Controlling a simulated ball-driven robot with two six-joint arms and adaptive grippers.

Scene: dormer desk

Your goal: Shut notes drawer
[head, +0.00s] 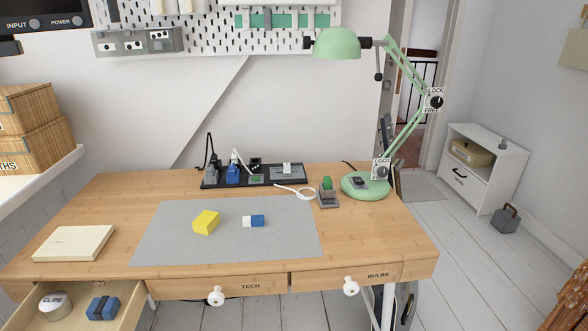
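An open wooden drawer (130,304) sticks out from the desk at the bottom left. It holds a round tin marked CLIPS (55,306) and a blue block with a dark band (102,308). Its front is cut off by the picture edge, so I cannot read its label or tell whether it is the notes drawer. The TECH drawer (250,287) and the BULBS drawer (377,275) are shut, each with a white knob. Neither of my grippers is in view.
On the desk (375,235) are a grey mat (270,250), a yellow block (206,222), a blue and white block (254,221), a pale wooden slab (73,243), a black power strip (210,182) and a green lamp (366,186). Wooden boxes (30,130) stand at the left.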

